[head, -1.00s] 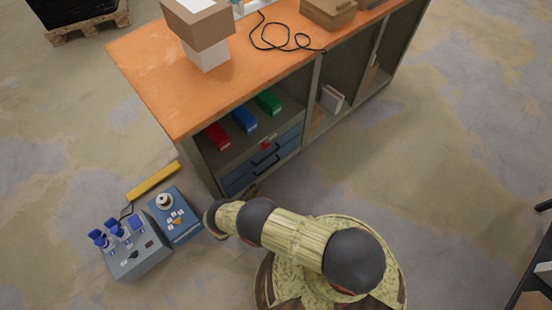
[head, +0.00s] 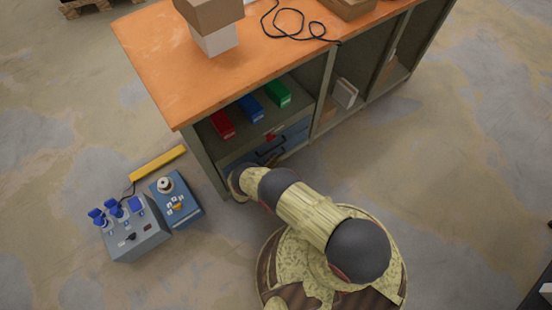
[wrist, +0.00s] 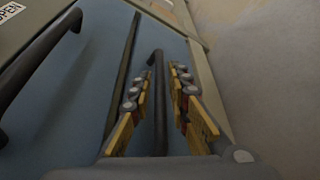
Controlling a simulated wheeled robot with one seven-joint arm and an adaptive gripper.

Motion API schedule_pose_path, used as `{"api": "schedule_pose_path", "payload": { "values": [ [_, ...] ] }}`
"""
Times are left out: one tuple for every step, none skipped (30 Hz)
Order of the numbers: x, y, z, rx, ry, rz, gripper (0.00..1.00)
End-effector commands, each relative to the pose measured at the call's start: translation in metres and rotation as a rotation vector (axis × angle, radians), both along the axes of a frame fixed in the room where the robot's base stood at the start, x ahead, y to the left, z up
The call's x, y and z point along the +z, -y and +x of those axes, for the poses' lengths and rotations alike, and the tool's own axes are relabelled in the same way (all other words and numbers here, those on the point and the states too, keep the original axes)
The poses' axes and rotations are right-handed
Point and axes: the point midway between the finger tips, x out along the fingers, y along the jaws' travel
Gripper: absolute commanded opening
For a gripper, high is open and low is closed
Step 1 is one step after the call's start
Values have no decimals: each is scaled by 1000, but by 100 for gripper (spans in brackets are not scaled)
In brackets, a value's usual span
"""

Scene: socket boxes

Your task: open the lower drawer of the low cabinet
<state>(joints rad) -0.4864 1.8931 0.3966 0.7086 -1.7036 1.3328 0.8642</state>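The low cabinet (head: 165,70) has an orange top and two blue-grey drawers below an open shelf. In the head view, my arm covers most of the lower drawer, and my gripper is hidden. In the wrist view, the lower drawer's front (wrist: 185,55) shows its dark bar handle (wrist: 158,110). My gripper (wrist: 157,82) is open, with one yellow-padded finger on each side of this handle. I cannot tell whether either finger touches it. The upper drawer (wrist: 75,85) and its dark handle (wrist: 38,62) are at the left. Both drawers look closed.
Red (head: 222,124), blue (head: 250,108) and green (head: 278,93) bins sit on the shelf above the drawers. A grey socket box (head: 138,240), a blue box (head: 178,200) and a yellow bar (head: 158,163) lie on the floor at left.

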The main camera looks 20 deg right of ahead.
Motion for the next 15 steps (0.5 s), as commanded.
{"api": "schedule_pose_path", "payload": {
  "values": [
    [-3, 5, 4, -3, 1, 1, 18],
    [-3, 8, 6, -3, 1, 1, 18],
    [-4, 10, 8, -2, 1, 1, 18],
    [-4, 12, 9, -1, 2, 1, 18],
    [-4, 13, 10, 0, 1, 1, 18],
    [-4, 14, 11, 0, 1, 1, 18],
    [-5, 15, 12, -1, 0, 1, 18],
    [-5, 16, 12, 0, 1, 1, 18],
    [-4, 16, 13, 0, 1, 1, 18],
    [-5, 17, 13, 0, 1, 1, 18],
    [-4, 17, 13, 0, 1, 1, 18],
    [-4, 16, 13, 0, 1, 1, 18],
    [-4, 16, 13, 0, 1, 1, 18],
    [-4, 16, 13, 0, 1, 1, 18],
    [-4, 16, 13, 0, 1, 1, 18]
  ]
}}
